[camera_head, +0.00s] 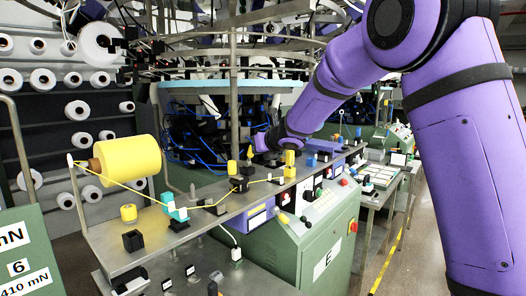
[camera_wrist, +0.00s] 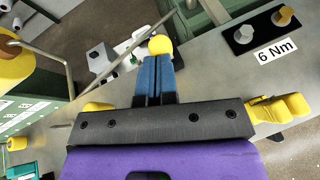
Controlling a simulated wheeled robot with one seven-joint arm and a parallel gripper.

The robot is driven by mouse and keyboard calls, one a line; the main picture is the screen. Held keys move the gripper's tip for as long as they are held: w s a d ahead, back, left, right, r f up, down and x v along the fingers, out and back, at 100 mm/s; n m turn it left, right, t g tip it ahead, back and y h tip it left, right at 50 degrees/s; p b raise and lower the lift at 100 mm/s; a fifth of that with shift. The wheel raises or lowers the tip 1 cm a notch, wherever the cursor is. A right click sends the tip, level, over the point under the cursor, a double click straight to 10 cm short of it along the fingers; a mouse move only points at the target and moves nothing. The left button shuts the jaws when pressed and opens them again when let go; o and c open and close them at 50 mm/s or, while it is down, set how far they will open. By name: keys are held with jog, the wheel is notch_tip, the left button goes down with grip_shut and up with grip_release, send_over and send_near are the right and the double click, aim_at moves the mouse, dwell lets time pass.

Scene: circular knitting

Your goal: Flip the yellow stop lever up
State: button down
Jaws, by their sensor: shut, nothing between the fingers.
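A round yellow knob (camera_wrist: 160,45) shows in the wrist view, straight off the tips of my gripper (camera_wrist: 156,64). It looks like the end of the yellow stop lever, but its shaft is hidden, so I cannot tell whether the lever is up or down. The blue fingers are together and empty. Their tips overlap the knob's lower edge in the picture; contact is unclear. In the head view, my purple arm reaches down over the metal shelf (camera_head: 210,222), and the fingers cannot be made out there. Small yellow parts (camera_head: 290,158) stand on the shelf near my wrist.
A green cabinet (camera_head: 312,250) is below. A black plate with two knobs (camera_wrist: 263,27) and a 6 Nm label lies right in the wrist view.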

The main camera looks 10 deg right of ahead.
jog(key=shift+w+a+r, duration=0.4)
jog(key=shift+w, duration=0.15)
jog(key=shift+w+a+r, duration=0.4)
jog(key=shift+w, duration=0.15)
jog(key=shift+r, duration=0.1)
